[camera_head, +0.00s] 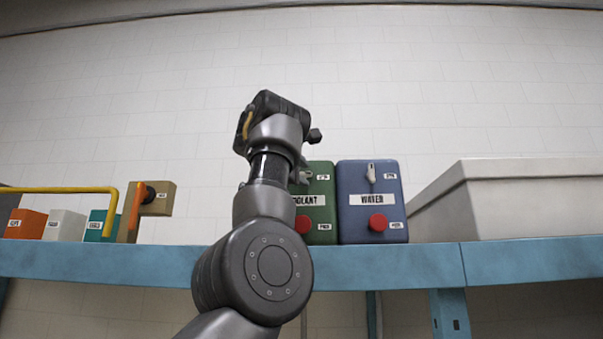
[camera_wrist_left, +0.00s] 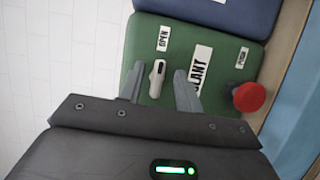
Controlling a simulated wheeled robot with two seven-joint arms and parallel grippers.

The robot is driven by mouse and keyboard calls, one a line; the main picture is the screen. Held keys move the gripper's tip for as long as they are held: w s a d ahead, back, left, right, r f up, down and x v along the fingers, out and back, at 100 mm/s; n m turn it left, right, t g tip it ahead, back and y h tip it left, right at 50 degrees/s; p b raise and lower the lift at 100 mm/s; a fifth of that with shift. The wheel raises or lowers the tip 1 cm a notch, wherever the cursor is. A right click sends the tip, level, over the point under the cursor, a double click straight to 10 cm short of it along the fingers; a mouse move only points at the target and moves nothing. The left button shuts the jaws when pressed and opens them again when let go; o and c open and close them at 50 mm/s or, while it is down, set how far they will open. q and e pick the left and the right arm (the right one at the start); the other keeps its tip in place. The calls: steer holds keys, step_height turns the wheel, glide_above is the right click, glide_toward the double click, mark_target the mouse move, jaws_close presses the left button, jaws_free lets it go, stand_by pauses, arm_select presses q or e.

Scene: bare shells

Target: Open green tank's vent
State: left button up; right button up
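The green tank (camera_head: 322,205) stands on the blue shelf, partly hidden by my left arm in the head view. It also shows in the wrist view (camera_wrist_left: 222,70), with a label partly reading "LANT", a red knob (camera_wrist_left: 248,97) and a small tag reading "OPEN". Its pale vent lever (camera_wrist_left: 157,76) sits on the green face near that tag. My left gripper (camera_wrist_left: 159,82) is open, with one finger on each side of the lever; whether either finger touches it I cannot tell. In the head view this gripper (camera_head: 305,173) is at the tank's upper left. My right gripper is not in view.
A blue tank (camera_head: 371,203) labelled "WATER" stands close to the right, with its own pale lever and red knob. A large grey bin (camera_head: 510,200) is further right. Left are a yellow bar (camera_head: 60,189), small coloured boxes and a brown block (camera_head: 158,199).

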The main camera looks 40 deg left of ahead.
arm_select(q)
steer(key=shift+s+f, duration=0.1)
steer(key=shift+s, duration=0.25)
steer(key=b+v, duration=0.4)
steer(key=v, duration=0.6)
steer(key=shift+s+d, duration=0.1)
steer(key=shift+d, duration=0.1)
steer(key=shift+a, duration=0.15)
